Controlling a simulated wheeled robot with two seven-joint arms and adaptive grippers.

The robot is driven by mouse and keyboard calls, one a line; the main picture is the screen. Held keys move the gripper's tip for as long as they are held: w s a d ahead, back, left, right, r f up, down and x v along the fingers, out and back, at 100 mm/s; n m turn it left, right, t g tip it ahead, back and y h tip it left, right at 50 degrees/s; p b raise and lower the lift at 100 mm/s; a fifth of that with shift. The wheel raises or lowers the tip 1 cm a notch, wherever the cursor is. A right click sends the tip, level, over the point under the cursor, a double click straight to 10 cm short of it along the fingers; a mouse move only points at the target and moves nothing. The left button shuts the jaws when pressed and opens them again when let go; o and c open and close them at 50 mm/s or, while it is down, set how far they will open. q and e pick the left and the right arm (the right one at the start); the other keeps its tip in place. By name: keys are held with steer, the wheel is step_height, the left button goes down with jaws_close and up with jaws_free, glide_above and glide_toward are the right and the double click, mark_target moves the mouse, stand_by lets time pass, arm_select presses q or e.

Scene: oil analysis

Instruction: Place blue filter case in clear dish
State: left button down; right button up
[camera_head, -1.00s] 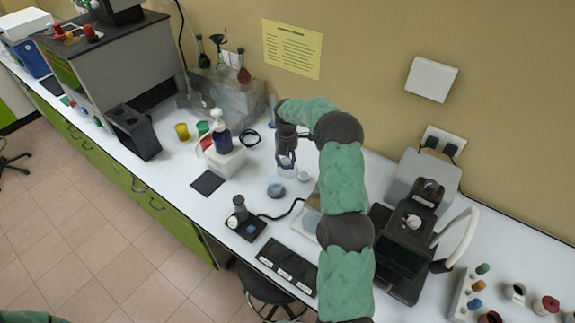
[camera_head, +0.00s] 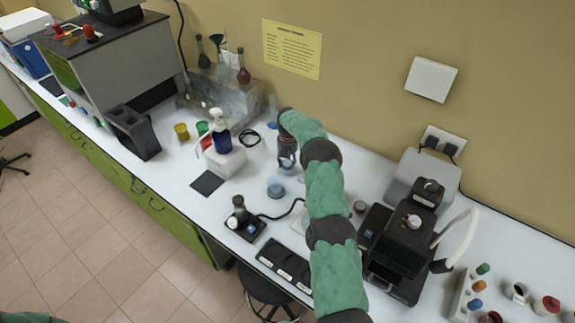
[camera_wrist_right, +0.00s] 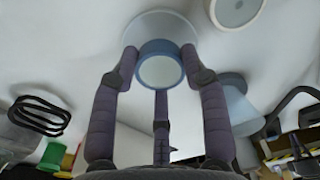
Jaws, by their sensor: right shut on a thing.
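The blue filter case (camera_wrist_right: 160,66), a small round piece with a blue rim and pale face, is between the fingers of my right gripper (camera_wrist_right: 160,75) in the wrist view. The gripper is shut on it. A pale round dish (camera_wrist_right: 155,24), apparently the clear dish, shows directly behind the case; I cannot tell whether they touch. In the head view my right gripper (camera_head: 287,160) points down at the bench, hiding most of the case and dish. My left gripper is out of view.
A round grey-blue container (camera_head: 276,187) stands close in front of the right gripper. A black instrument (camera_head: 408,240) stands to the right.

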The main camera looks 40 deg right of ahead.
mark_target(288, 163)
steer(key=shift+f, duration=0.9)
steer(key=shift+f, duration=0.15)
steer(key=o, duration=0.9)
steer(key=shift+o, duration=0.2)
steer(key=shift+r, duration=0.25)
step_height(288, 163, up, 12)
